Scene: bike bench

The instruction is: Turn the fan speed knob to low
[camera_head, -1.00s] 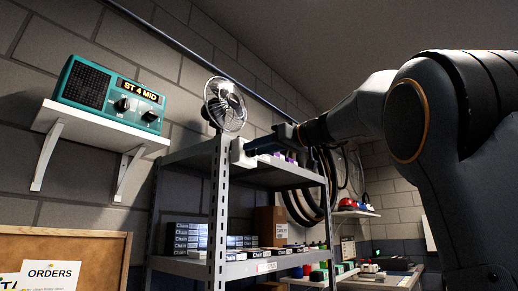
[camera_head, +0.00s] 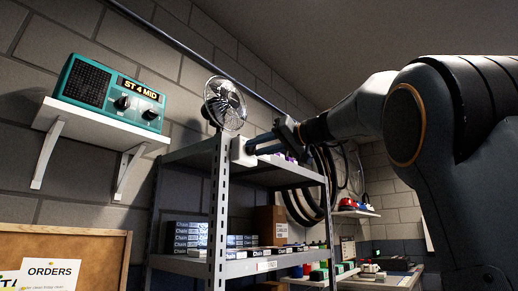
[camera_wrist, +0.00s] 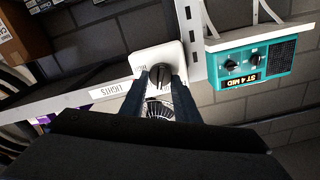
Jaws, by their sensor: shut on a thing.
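The fan speed knob (camera_wrist: 159,74) is a dark knob on a white box, seen in the wrist view. The white box (camera_head: 238,152) is fixed at the front corner post of the metal shelf in the head view. My gripper (camera_wrist: 160,82) has its two fingers on either side of the knob, shut on it. In the head view my gripper (camera_head: 253,147) reaches the box from the right, and the knob is hidden there. The fan (camera_head: 225,104), with a round wire cage, stands on top of the shelf. The marks around the knob are mostly covered or too small to read.
A teal radio (camera_head: 110,92) reading "ST 4 MID" sits on a white wall shelf (camera_head: 100,128) at the left. The metal shelf (camera_head: 216,210) holds boxes. A "LIGHTS" label (camera_wrist: 116,91) is on its edge. An orders board (camera_head: 110,245) is at lower left.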

